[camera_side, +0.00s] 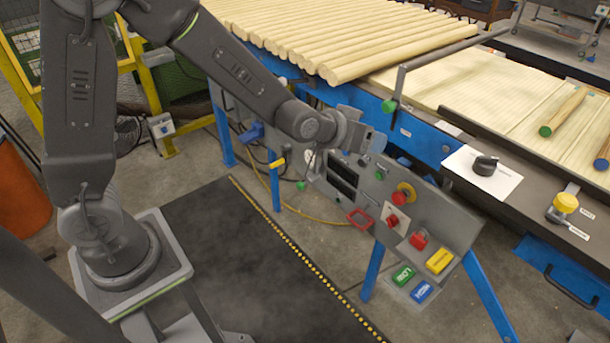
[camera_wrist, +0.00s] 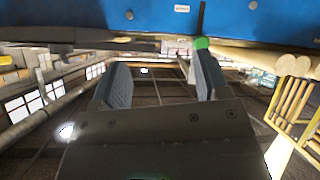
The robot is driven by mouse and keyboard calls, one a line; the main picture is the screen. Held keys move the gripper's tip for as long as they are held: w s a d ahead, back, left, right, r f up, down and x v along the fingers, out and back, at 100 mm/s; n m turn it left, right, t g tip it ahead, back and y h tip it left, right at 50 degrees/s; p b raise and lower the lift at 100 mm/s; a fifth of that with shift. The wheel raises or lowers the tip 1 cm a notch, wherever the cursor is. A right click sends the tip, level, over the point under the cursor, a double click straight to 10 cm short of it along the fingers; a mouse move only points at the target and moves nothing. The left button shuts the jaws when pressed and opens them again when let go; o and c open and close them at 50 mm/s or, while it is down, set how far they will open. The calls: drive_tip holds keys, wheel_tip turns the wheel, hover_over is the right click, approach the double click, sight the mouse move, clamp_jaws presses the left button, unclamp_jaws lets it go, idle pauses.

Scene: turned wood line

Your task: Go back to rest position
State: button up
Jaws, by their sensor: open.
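My gripper (camera_side: 378,146) is raised in front of the line's blue frame (camera_side: 430,140), above the slanted grey control panel (camera_side: 425,215). In the wrist view my gripper (camera_wrist: 162,78) has its two fingers wide apart with nothing between them. The blue frame (camera_wrist: 100,15) crosses the top of that view, and a green-capped part (camera_wrist: 202,43) shows near the right fingertip. In the side view I cannot make out the separate fingers or whether they touch anything.
Pale wooden rods (camera_side: 330,35) lie on the conveyor behind. The dark mat (camera_side: 270,265) is clear.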

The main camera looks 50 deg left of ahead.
drive_tip(key=s+a+r+g, duration=0.2)
drive_tip(key=s+r, duration=0.1)
drive_tip(key=s, duration=0.6)
drive_tip(key=s+a+r+m+g, duration=0.1)
drive_tip(key=s+a+r+g, duration=0.1)
drive_tip(key=s, duration=0.7)
drive_tip(key=s+a+r+m+g+y, duration=0.1)
drive_tip(key=s+r, duration=0.3)
drive_tip(key=s, duration=0.5)
drive_tip(key=shift+a+r+g, duration=0.15)
drive_tip(key=shift+a+g, duration=0.45)
drive_tip(key=shift+a, duration=0.25)
